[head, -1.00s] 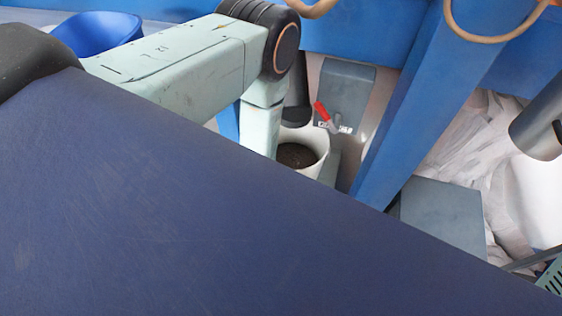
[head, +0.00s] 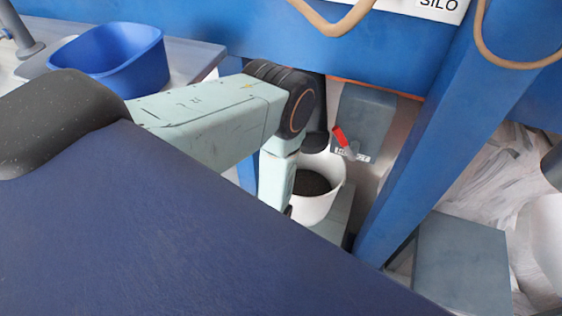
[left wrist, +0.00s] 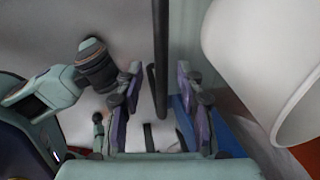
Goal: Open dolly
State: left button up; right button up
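In the head view, my left arm reaches down beside a white bucket (head: 318,205) with dark contents, and its hand is hidden. The bucket stands by a grey base (head: 339,222); I cannot tell whether this is the dolly. In the left wrist view, my left gripper (left wrist: 160,108) is open, its fingers apart on either side of a dark upright bar (left wrist: 160,60). I cannot tell whether they touch it, or whether it belongs to the dolly. A large white rounded thing (left wrist: 265,50) is close on the right. My right gripper is not in view.
A red handle (head: 341,137) sits in front of a grey box (head: 368,120) behind the bucket. A blue post (head: 425,140) slopes down to the right of them. A blue tub (head: 130,55) stands at the upper left. A grey block (head: 462,262) is at the lower right.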

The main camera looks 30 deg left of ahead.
pick_arm(q)
jog(key=shift+w+f, duration=0.15)
jog(key=shift+f, duration=0.05)
grip_shut()
dwell(0.3)
dwell(0.4)
